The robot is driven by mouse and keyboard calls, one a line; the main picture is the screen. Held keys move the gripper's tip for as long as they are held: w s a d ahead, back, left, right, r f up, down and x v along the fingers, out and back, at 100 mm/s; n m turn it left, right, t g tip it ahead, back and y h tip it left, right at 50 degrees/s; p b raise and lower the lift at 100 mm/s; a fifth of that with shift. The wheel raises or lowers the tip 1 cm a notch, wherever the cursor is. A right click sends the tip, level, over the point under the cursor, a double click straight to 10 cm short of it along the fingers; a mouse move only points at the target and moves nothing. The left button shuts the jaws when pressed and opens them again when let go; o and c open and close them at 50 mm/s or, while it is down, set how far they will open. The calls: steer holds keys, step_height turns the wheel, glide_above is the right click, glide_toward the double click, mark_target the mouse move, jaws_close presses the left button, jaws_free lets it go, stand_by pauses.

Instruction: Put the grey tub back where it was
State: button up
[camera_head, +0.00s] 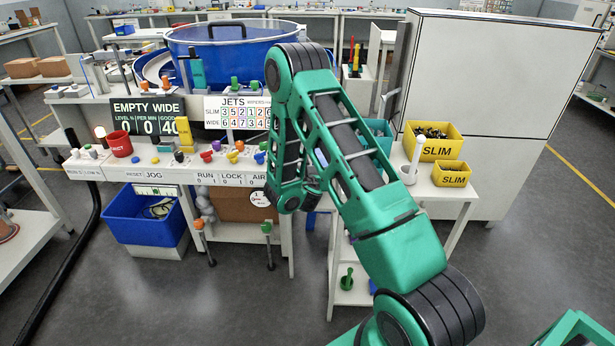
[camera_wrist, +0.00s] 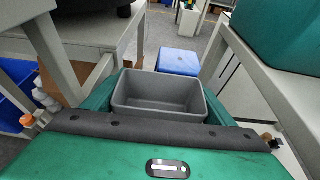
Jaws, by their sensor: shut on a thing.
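The grey tub (camera_wrist: 157,112) shows in the wrist view as an open-topped rectangular box, upright and apparently empty inside. My gripper (camera_wrist: 160,92) is shut on it, with green parts of the gripper at its left and right sides. The tub's near lower part is hidden behind the dark bar of my gripper. In the head view my green arm reaches between the machine bench and the right-hand stand. The tub and my gripper are hidden there.
A blue box (camera_wrist: 179,61) lies beyond the tub in the wrist view. White bench edges rise close on both sides. In the head view, two yellow SLIM bins (camera_head: 434,150) (camera_head: 451,181) stand on the right stand, and a blue crate (camera_head: 146,217) sits below the machine bench.

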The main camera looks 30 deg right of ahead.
steer(key=shift+d+f, duration=0.15)
steer(key=shift+f, duration=0.65)
steer(key=o, duration=1.1)
steer(key=shift+r, duration=0.1)
steer(key=v, duration=1.2)
